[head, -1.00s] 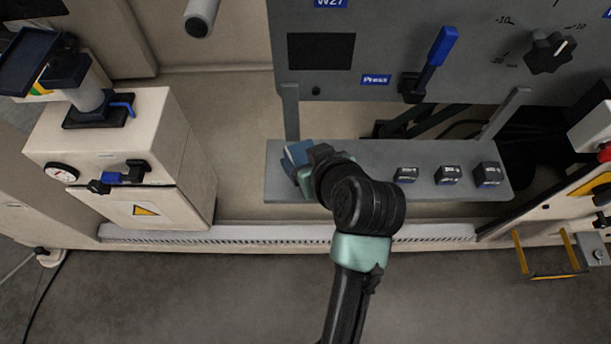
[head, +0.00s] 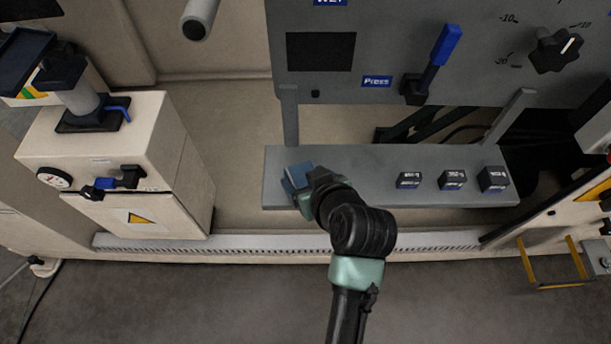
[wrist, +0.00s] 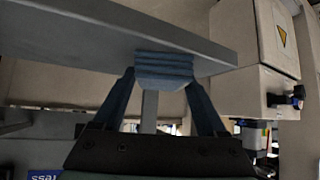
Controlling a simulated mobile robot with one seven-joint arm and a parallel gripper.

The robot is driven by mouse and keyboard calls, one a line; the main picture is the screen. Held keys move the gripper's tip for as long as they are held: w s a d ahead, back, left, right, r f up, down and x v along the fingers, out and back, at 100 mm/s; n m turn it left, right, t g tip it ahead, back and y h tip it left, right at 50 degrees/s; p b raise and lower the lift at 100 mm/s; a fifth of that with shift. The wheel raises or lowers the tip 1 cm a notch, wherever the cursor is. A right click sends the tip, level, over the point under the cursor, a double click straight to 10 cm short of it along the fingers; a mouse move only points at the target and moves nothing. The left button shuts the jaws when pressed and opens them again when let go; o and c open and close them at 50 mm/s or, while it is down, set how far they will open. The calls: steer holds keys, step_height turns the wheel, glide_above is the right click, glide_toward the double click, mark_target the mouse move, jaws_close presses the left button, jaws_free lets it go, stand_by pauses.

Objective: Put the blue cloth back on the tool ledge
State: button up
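The blue cloth (head: 297,176) is a small folded pad at the left end of the grey tool ledge (head: 390,165). In the wrist view the cloth (wrist: 164,68) shows as stacked blue layers between my two fingertips. My gripper (head: 303,184) reaches it from the front, and its fingers (wrist: 162,80) appear to press on both sides of the cloth. The cloth overlaps the edge of the ledge (wrist: 100,30) in the wrist view. I cannot tell whether it touches the ledge surface.
Several dark blocks, one of them this block (head: 452,180), stand on the right part of the ledge. The middle of the ledge is clear. A grey panel with a blue-handled lever (head: 435,60) rises behind. A cream cabinet (head: 120,165) stands to the left.

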steer(key=shift+o, duration=1.4)
steer(key=shift+s+a+f, duration=0.1)
steer(key=shift+f, duration=0.25)
steer(key=shift+s+a+f, duration=0.1)
steer(key=shift+a+f, duration=0.05)
steer(key=shift+a, duration=0.05)
steer(key=shift+r, duration=0.3)
steer(key=p+v, duration=0.4)
steer(key=v, duration=0.8)
steer(key=shift+w+d+r, duration=0.25)
steer(key=shift+r, duration=0.15)
